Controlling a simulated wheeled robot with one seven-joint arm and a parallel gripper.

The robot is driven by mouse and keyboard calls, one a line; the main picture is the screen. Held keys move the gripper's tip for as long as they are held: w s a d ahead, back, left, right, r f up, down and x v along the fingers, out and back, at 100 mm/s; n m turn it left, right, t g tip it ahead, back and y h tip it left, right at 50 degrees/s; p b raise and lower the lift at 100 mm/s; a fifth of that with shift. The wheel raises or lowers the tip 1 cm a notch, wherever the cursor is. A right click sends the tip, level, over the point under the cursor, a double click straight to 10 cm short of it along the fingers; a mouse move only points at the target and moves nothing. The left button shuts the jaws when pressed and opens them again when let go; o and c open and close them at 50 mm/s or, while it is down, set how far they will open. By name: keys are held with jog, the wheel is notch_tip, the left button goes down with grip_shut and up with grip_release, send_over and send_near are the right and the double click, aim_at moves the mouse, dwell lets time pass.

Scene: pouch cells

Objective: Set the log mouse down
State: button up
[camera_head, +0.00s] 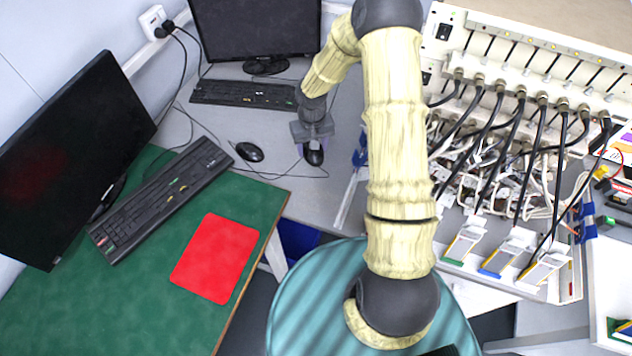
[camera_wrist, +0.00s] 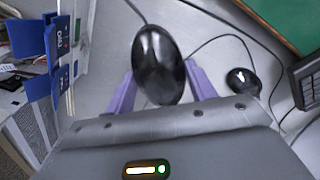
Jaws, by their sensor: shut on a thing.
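A black corded mouse, the log mouse (camera_head: 314,157), is between the purple fingers of my gripper (camera_head: 313,148) over the grey desk (camera_head: 219,121). In the wrist view the log mouse (camera_wrist: 157,62) fills the space between the two fingers (camera_wrist: 158,92), one on each side. My gripper is shut on it. It looks much larger there than the other mouse, so it seems nearer the camera. I cannot tell whether its underside touches the desk. The gripper hides part of it in the head view.
A second black mouse (camera_head: 249,151) lies left of my gripper, with cables around it. A keyboard (camera_head: 243,94) and monitor (camera_head: 255,30) stand behind. A green-topped table (camera_head: 150,300) with a red pad (camera_head: 216,258) is at left. A wired test rack (camera_head: 530,50) stands at right.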

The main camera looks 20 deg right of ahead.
aim_at(316, 155)
jog(key=n+b, duration=0.1)
jog(key=n, duration=0.1)
jog(key=s+n, duration=0.1)
jog(key=n, duration=0.2)
jog(key=shift+b, duration=0.35)
jog(key=n+b, duration=0.1)
jog(key=n, duration=0.2)
jog(key=s+n, duration=0.1)
jog(key=n, duration=0.3)
jog(key=shift+s+r+b, duration=0.1)
jog(key=shift+r+b, duration=0.05)
jog(key=shift+b, duration=0.25)
jog(key=n+b, duration=0.1)
jog(key=n, duration=0.2)
jog(key=s+n+b, duration=0.1)
jog(key=n, duration=0.2)
jog(key=shift+s+n, duration=0.15)
jog(key=shift+n, duration=0.15)
jog(key=n, duration=0.2)
jog(key=s+n+b, duration=0.1)
jog(key=n, duration=0.2)
jog(key=shift+r, duration=0.15)
jog(key=shift+f+b, duration=0.3)
jog(key=shift+f, duration=2.8)
jog(key=shift+f, duration=1.9)
